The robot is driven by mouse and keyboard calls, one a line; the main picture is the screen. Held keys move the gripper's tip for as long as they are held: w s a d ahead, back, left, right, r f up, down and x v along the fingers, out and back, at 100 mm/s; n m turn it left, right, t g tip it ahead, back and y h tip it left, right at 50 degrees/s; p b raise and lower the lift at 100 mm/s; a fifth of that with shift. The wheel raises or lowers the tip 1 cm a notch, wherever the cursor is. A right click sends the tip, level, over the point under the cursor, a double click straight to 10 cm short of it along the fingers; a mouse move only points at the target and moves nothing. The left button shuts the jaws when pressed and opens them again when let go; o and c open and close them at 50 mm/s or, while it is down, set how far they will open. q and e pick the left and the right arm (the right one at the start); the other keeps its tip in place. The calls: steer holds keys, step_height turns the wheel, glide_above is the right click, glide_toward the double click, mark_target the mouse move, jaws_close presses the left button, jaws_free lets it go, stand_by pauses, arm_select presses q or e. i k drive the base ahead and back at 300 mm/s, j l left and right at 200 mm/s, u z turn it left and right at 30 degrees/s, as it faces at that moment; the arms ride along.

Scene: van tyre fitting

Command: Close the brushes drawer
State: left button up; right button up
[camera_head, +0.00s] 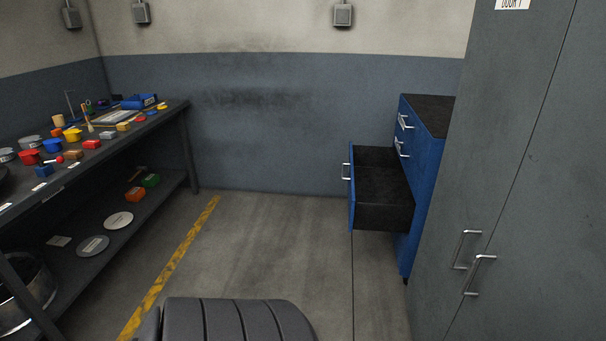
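A blue drawer cabinet (425,160) with a dark top stands at the right, partly hidden by a tall grey cabinet. One of its lower drawers (384,200) is pulled far out to the left. The open drawer has a blue front with a metal handle (346,172) and a dark inside that looks empty. I see no label that names it the brushes drawer. Two upper drawers with handles (405,122) look shut. Neither of my grippers is in view.
The tall grey cabinet (500,180) with two handles stands close at the right. A long dark workbench (120,150) with many small coloured items runs along the left. The floor (270,240) between them is clear, with a yellow line (180,255).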

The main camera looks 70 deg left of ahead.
mark_target(381, 198)
steer(key=j+u, duration=0.85)
steer(key=j, duration=0.15)
steer(key=i+j+u, duration=0.15)
steer(key=j+u, duration=0.25)
steer(key=i+j+u, duration=0.2)
steer(key=j+u, duration=0.25)
steer(key=j, duration=0.1)
